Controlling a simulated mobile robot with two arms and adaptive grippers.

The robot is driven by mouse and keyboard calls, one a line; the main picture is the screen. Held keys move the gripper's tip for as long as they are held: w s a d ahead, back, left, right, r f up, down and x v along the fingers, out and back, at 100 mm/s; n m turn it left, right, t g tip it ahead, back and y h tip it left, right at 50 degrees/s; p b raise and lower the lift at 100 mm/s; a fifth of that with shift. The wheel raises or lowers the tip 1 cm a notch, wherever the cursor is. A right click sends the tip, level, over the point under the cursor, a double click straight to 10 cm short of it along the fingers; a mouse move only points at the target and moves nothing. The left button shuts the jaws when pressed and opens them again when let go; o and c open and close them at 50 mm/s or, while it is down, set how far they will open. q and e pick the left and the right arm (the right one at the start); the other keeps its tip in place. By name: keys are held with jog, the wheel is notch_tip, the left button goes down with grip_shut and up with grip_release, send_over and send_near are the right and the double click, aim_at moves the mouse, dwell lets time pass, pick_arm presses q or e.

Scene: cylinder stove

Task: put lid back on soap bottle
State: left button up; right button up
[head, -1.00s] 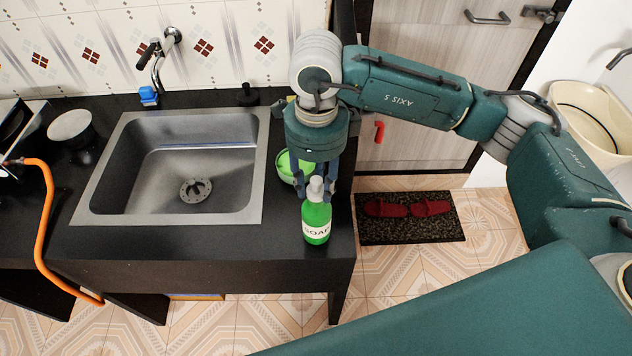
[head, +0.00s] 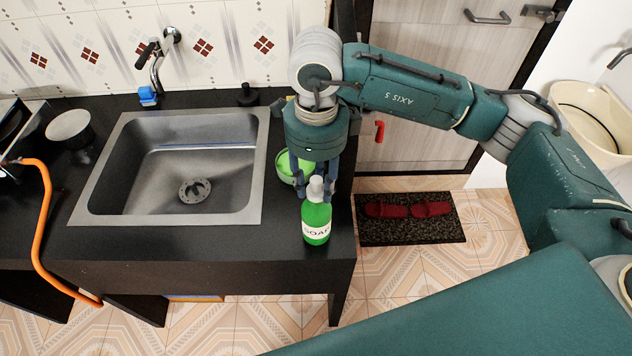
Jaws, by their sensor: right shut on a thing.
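A green soap bottle (head: 316,220) with a white label stands upright on the black counter, near its front right corner. A pale grey-white lid (head: 316,187) shows at the top of the bottle, between the fingers. It looks in line with the bottle's neck, but whether it is fully seated cannot be told. My right gripper (head: 316,188) points down over the bottle and is shut on the lid. My left gripper is not in view.
A green bowl (head: 287,168) sits just behind the bottle, partly hidden by my gripper. A steel sink (head: 120,195) with a tap (head: 158,65) lies to the left. A black stopper-like object (head: 247,95) stands behind the sink. An orange hose (head: 46,220) hangs at the far left.

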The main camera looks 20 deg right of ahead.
dwell(0.3)
jog(key=o, duration=0.8)
jog(key=shift+o, duration=0.6)
jog(key=o, duration=0.4)
jog(key=shift+r+p, duration=1.5)
jog(key=shift+r, duration=2)
jog(key=shift+c, duration=0.6)
